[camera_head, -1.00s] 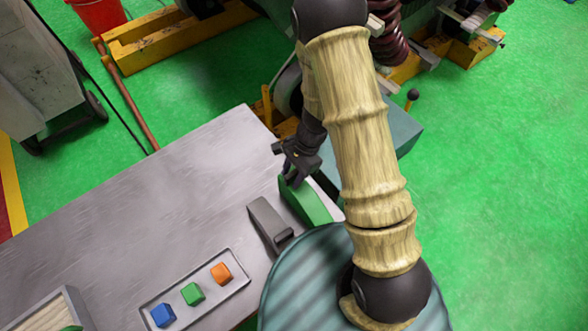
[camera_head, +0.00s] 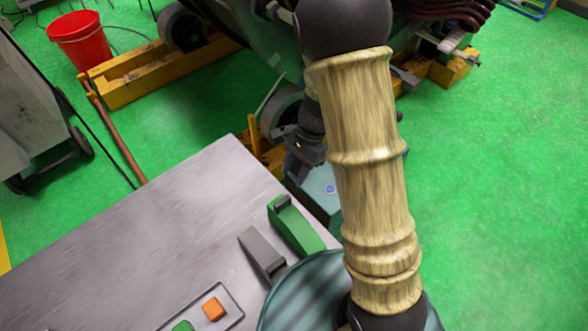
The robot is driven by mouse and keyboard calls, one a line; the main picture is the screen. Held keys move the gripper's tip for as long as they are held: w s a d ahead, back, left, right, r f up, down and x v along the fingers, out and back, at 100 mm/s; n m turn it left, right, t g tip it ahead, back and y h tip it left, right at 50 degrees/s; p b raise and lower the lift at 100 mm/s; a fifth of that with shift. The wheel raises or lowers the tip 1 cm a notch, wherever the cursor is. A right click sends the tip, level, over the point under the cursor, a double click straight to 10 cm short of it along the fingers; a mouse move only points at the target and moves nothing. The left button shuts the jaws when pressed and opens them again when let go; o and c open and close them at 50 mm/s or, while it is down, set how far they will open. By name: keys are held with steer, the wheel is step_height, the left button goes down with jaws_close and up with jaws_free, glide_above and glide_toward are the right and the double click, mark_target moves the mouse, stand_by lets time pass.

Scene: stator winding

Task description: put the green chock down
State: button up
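The green chock (camera_head: 296,226) is a wedge-like block lying near the right edge of the grey table, beside a grey chock (camera_head: 262,253). Its top end has a dark grey piece. My gripper (camera_head: 299,168) is dark and small in the head view. It is just beyond the table's right edge, above and apart from the green chock, with nothing visible in it. My arm partly hides it, and its finger gap is not clear.
The grey table (camera_head: 160,225) is bare on its left. A shallow tray (camera_head: 236,305) with an orange block (camera_head: 214,308) and a green block (camera_head: 183,327) sits at the lower edge. A teal box (camera_head: 322,190) stands past the table's right edge, close to my gripper.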

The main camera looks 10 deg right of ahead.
stand_by(0.5)
steer(key=s+d+r+n+t+h, duration=0.3)
steer(key=s+d+r+n+t, duration=0.2)
steer(key=s+d+r+n, duration=0.2)
step_height(320, 180, up, 2)
steer(key=d+n, duration=0.2)
steer(key=n, duration=0.2)
steer(key=shift+s+d+h, duration=0.2)
steer(key=shift+h, duration=0.2)
steer(key=shift+s+b+x, duration=0.25)
steer(key=shift+b+x, duration=0.95)
steer(key=shift+f, duration=0.1)
steer(key=shift+w, duration=0.1)
